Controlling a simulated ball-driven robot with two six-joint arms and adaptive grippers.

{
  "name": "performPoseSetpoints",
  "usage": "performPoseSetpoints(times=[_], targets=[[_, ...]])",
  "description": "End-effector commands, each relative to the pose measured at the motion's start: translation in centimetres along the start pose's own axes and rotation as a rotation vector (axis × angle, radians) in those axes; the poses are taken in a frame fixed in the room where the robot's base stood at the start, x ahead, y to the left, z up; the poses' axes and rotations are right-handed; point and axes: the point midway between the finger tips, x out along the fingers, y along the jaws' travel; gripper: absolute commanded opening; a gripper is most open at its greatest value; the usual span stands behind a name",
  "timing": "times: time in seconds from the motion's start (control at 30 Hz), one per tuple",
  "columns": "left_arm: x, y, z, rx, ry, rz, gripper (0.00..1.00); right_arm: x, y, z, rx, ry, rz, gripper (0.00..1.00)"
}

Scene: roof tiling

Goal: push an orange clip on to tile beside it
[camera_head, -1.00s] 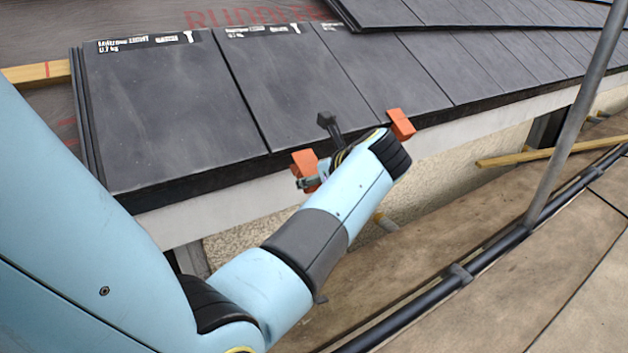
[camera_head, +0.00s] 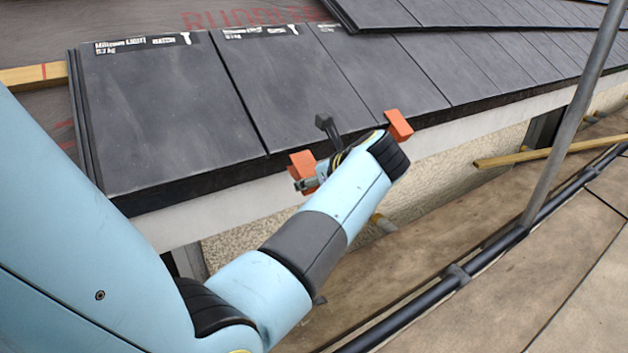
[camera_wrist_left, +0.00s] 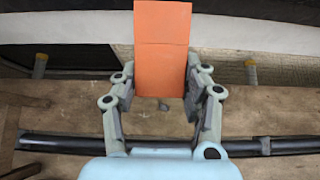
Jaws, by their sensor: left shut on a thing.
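An orange clip (camera_head: 301,161) is at the lower edge of the dark tile (camera_head: 292,95), just right of a joint between tiles. My left gripper (camera_head: 306,184) is at this clip, mostly hidden by my wrist. In the left wrist view, the orange clip (camera_wrist_left: 162,50) stands between the two fingers of my left gripper (camera_wrist_left: 162,95), which is shut on it. I cannot tell how far the clip sits over the tile edge. A second orange clip (camera_head: 398,125) sits further right on the same eave edge. My right gripper is not in view.
A white board (camera_head: 205,217) runs under the tile edge. A grey scaffold pole (camera_head: 567,130) stands at the right, and a black pipe (camera_head: 430,296) lies along the brown walkway (camera_head: 500,215). A dark handle-like part (camera_head: 328,128) stands up beside my wrist.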

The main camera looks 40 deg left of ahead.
Motion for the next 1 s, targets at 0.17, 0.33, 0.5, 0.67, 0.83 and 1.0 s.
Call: performPoseSetpoints(times=[0.17, 0.33, 0.5, 0.67, 0.83, 1.0], targets=[[0.0, 0.0, 0.0, 0.000, 0.000, 0.000, 0.00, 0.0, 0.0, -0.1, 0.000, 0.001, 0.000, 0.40], [0.0, 0.0, 0.0, 0.000, 0.000, 0.000, 0.00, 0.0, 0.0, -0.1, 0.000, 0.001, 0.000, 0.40], [0.0, 0.0, 0.1, 0.000, 0.000, 0.000, 0.00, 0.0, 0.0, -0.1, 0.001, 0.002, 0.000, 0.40], [0.1, 0.0, 0.4, 0.000, 0.000, 0.000, 0.00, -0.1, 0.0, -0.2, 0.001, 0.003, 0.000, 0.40], [0.3, 0.0, 0.8, 0.000, -0.001, 0.000, 0.00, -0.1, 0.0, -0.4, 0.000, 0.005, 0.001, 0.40], [0.5, 0.0, 1.2, 0.000, -0.001, 0.000, 0.00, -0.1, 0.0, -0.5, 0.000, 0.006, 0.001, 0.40]])
